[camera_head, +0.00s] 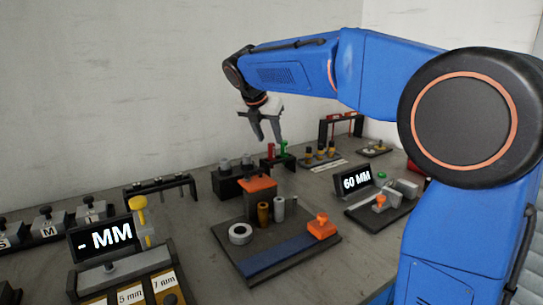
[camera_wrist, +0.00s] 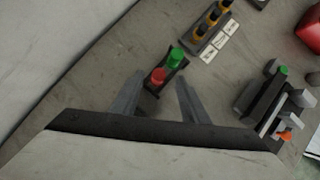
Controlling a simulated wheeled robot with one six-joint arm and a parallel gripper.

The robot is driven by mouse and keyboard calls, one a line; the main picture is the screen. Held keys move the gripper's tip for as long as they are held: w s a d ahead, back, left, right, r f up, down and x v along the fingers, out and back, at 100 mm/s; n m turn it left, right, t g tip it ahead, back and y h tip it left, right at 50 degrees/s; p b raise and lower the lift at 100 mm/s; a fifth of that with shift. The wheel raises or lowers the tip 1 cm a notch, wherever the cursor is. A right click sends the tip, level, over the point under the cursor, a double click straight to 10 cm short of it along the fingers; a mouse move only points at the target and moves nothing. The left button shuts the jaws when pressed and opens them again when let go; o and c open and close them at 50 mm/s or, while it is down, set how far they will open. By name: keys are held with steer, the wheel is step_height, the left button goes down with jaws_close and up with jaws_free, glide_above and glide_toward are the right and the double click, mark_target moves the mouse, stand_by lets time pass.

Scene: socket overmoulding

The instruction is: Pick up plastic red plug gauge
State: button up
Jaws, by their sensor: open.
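The red plug gauge (camera_wrist: 158,76) stands in a dark holder beside a green plug gauge (camera_wrist: 176,55) in the wrist view. In the head view the red gauge (camera_head: 270,150) and the green gauge (camera_head: 284,147) stand in their dark holder (camera_head: 278,161) at the back of the table. My gripper (camera_head: 265,138) is open and empty, pointing down above that holder. In the wrist view my gripper (camera_wrist: 158,85) has its fingers spread on either side of the red gauge's line, and the gauge shows between them. I cannot tell the exact height gap.
Black blocks with grey cylinders (camera_head: 226,181) stand left of the holder. A row of black-and-yellow gauges (camera_head: 320,156) and a black frame with red parts (camera_head: 341,127) stand to the right. A fixture with an orange block (camera_head: 257,184) and a 60 MM display (camera_head: 356,181) are nearer.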

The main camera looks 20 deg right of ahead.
mark_target(271, 144)
steer(key=shift+x, duration=2.6)
steer(key=shift+a, duration=0.1)
steer(key=shift+c, duration=0.6)
jaws_close()
